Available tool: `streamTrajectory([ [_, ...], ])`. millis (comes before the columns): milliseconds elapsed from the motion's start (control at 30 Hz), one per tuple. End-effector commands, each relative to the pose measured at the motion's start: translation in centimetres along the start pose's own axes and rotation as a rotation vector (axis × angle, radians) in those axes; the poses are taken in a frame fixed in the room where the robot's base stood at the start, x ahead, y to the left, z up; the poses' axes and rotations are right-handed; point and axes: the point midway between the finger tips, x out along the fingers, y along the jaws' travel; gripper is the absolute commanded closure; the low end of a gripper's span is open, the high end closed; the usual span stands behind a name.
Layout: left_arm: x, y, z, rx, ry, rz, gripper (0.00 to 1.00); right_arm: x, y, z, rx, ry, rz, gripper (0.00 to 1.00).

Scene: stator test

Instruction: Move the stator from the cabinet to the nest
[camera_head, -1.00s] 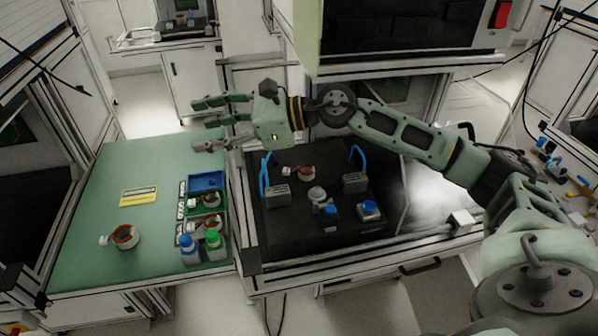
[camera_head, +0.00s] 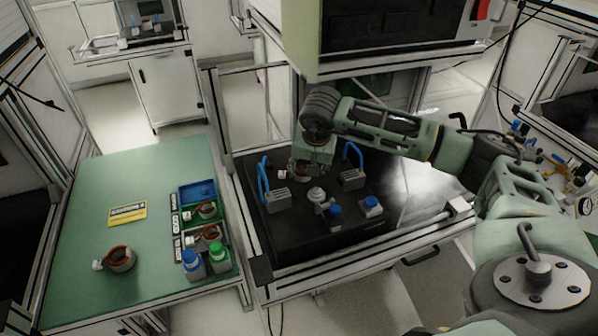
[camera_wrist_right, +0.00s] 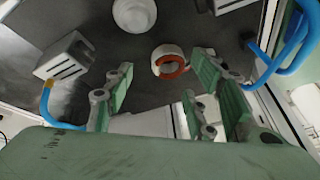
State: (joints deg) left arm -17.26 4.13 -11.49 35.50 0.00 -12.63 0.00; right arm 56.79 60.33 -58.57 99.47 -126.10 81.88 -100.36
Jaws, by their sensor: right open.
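A white stator with an orange-copper ring (camera_head: 301,175) sits on the black plate (camera_head: 340,240) of the test station, partly hidden by my right gripper (camera_head: 303,172). The gripper points down over it. In the right wrist view the stator (camera_wrist_right: 170,62) lies beyond the spread green fingers (camera_wrist_right: 165,95), which are open and empty. I cannot tell how high they are above the plate. Other stators sit in the compartments of a tray (camera_head: 208,212) and on the green table (camera_head: 121,259). My left gripper is not in view. I cannot tell which spot is the nest.
Blue hoses rise from two grey blocks (camera_head: 278,197) (camera_head: 352,179) flanking the stator. A white round part (camera_head: 317,195) and blue-capped pieces (camera_head: 371,205) stand nearer. Blue- and green-capped bottles (camera_head: 193,264) (camera_head: 220,258) stand by the tray. The green table's left half (camera_head: 90,215) is mostly clear.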

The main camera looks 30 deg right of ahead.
Motion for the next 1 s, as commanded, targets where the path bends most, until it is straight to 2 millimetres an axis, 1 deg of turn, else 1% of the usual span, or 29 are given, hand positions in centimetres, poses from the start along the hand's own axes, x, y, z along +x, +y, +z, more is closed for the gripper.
streamTrajectory([
  [33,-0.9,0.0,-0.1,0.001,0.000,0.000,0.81,0.5,-0.2,0.0,-0.001,-0.005,0.003,0.49],
  [100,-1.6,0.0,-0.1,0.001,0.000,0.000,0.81,1.5,-0.5,0.0,-0.001,-0.005,0.002,0.49],
  [200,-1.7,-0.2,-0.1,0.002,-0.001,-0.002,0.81,3.1,-0.5,0.0,0.001,-0.004,0.001,0.49],
  [300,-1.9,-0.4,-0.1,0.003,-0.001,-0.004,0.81,3.9,-0.5,0.1,-0.001,-0.003,0.000,0.49],
  [533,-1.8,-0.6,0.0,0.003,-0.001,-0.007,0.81,4.1,-0.4,0.1,0.000,-0.002,-0.001,0.49],
  [567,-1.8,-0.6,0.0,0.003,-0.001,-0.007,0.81,4.1,-0.4,0.1,0.000,-0.002,-0.001,0.51],
  [1000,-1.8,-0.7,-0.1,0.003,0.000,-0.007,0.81,4.1,-0.4,0.1,0.001,-0.002,-0.001,0.89],
])
